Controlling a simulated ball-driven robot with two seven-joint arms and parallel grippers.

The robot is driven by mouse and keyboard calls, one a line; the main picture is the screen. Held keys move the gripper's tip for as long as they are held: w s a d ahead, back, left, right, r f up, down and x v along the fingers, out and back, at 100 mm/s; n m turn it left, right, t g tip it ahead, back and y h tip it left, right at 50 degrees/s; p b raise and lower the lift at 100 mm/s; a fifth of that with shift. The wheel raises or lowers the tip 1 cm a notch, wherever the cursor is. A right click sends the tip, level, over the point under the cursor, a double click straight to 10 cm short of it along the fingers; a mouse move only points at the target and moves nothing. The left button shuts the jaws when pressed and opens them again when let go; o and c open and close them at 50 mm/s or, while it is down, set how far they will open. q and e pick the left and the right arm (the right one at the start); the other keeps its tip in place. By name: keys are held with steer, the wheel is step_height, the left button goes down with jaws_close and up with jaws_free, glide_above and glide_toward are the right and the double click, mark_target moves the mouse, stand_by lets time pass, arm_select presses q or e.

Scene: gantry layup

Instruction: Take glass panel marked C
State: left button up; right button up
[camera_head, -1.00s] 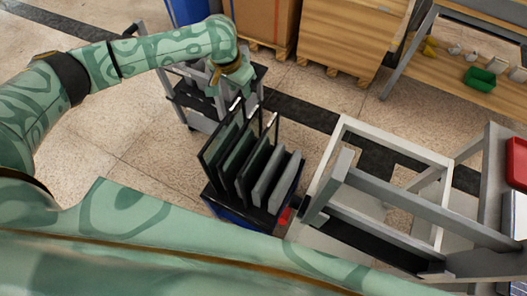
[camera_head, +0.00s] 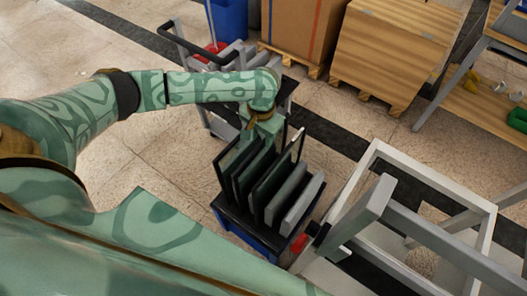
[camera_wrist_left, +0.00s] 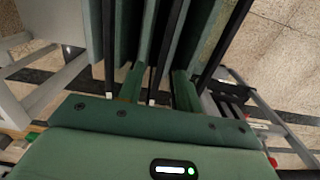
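Several upright panels stand in a row in a black-topped blue rack (camera_head: 243,236). Some are dark-framed glass panels (camera_head: 277,168); the right ones are plain grey (camera_head: 302,205). No letter C is readable on any panel. My left gripper (camera_head: 262,133) is at the top edges of the dark-framed panels, pointing down. In the left wrist view its two green fingers (camera_wrist_left: 158,88) stand apart, with a thin dark panel edge between them. Clear room shows beside that edge, so the gripper looks open. My right gripper is not in view.
A white-grey frame stand (camera_head: 425,180) is close on the rack's right. A grey trolley (camera_head: 225,125) stands behind the rack, partly hidden by my left arm. Wooden crates (camera_head: 390,50) and a blue bin (camera_head: 228,15) are at the back. Floor left of the rack is clear.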

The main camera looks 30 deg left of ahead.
mark_target(262, 142)
arm_select(q)
steer(key=f+b, duration=0.2)
steer(key=f, duration=0.1)
steer(key=f+b, duration=0.1)
steer(key=f, duration=0.1)
steer(key=shift+w+f, duration=0.1)
steer(key=shift+w, duration=0.25)
steer(key=shift+r, duration=0.25)
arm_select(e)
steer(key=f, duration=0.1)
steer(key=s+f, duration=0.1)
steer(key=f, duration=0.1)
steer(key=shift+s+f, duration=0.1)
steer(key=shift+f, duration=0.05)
arm_select(q)
jaws_close()
